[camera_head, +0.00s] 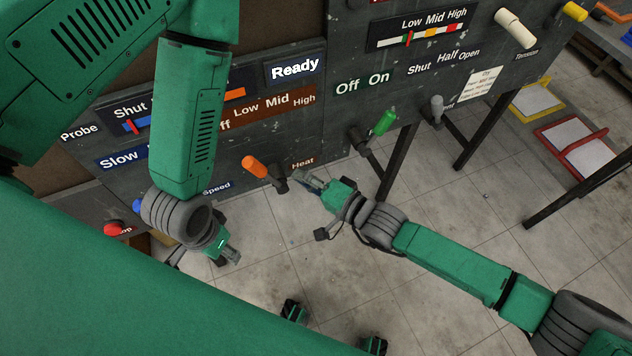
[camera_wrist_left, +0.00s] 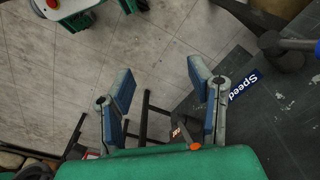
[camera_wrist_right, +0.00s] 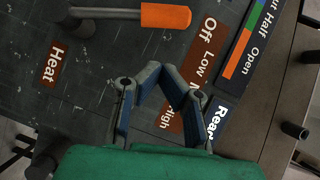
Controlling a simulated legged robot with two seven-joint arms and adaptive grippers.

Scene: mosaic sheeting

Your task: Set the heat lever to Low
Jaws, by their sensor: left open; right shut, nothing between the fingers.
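The heat lever has an orange handle (camera_head: 255,166) and sits left of the Heat label (camera_head: 302,163). The handle points up-left in the head view, below the Off, Low, Mid, High strip (camera_head: 265,107). In the right wrist view the orange handle (camera_wrist_right: 165,15) points toward the strip, its tip nearest Off. My right gripper (camera_head: 306,177) is shut and empty, just right of the lever's base and apart from the handle. It also shows in the right wrist view (camera_wrist_right: 160,75). My left gripper (camera_wrist_left: 160,75) is open and empty; in the head view it hangs lower left (camera_head: 232,256).
A green-handled lever (camera_head: 384,122) and a grey lever (camera_head: 436,108) stick out from the right panel. A red knob (camera_head: 114,229) and a blue knob (camera_head: 138,205) are at lower left. The floor below the panels is open.

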